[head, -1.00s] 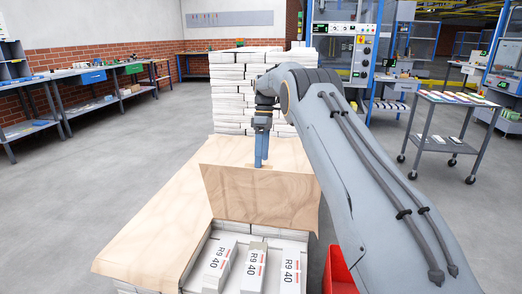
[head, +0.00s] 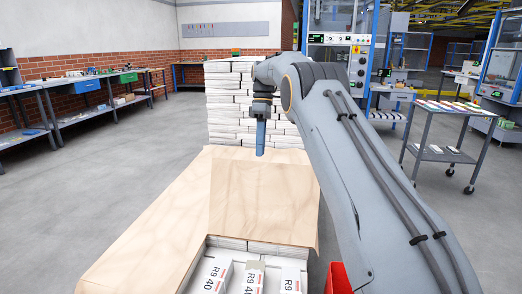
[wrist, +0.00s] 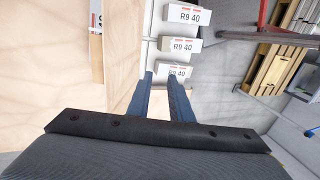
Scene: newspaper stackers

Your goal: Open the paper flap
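The tan paper flap (head: 262,195) rises behind the bundles in the head view, its upper edge below my gripper. It joins the wide paper sheet (head: 155,225) at left. White bundles marked R9 40 (head: 251,281) lie exposed in front of the flap; they also show in the wrist view (wrist: 184,46). My gripper (head: 261,150) points down at the flap's upper edge; contact cannot be told. In the wrist view its two blue fingers (wrist: 160,75) stand apart, with nothing seen between them. Tan paper (wrist: 60,80) lies to their left.
A tall stack of white paper bundles (head: 225,105) stands behind. A red bin (head: 338,278) is at the lower right, beside my arm. A grey cart (head: 440,153) stands at right and benches (head: 90,90) at left. Wooden pallets (wrist: 275,68) show in the wrist view.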

